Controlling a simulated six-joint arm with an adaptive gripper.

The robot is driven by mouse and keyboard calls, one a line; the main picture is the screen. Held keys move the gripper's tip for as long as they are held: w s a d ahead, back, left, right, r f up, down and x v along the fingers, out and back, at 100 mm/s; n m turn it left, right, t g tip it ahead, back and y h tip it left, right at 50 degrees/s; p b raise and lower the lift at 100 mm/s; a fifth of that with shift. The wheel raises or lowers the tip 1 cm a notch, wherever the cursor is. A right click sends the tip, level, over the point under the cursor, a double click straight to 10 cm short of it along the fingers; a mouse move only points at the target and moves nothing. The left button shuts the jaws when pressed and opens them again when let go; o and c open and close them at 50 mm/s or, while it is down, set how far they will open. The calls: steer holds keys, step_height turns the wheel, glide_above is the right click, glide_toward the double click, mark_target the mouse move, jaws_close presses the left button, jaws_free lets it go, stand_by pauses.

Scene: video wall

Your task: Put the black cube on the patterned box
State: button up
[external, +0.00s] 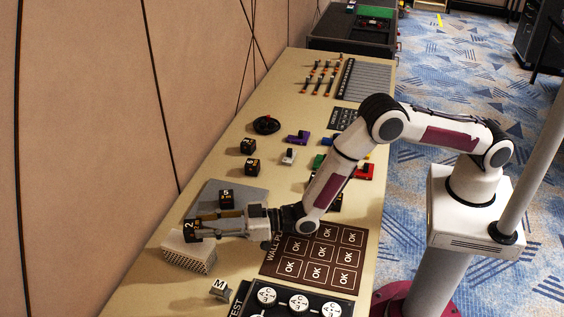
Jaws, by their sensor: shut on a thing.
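My gripper (205,224) is at the left of the table, shut on a black cube (189,228) marked 2. The patterned box (188,251), white with a fine dotted pattern, sits directly below the cube in the picture. The cube overlaps the box's upper edge; I cannot tell whether it touches the box or hovers just above it. The box's top is partly hidden by the cube and the gripper.
A black cube marked 5 (226,198) sits on a grey plate (256,197) behind the gripper. Two more black cubes (248,146) (251,166) stand farther back. The wall (90,120) runs along the left.

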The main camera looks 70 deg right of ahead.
steer(key=shift+f, duration=1.8)
steer(key=shift+f, duration=0.1)
steer(key=o, duration=1.2)
steer(key=v, duration=1.2)
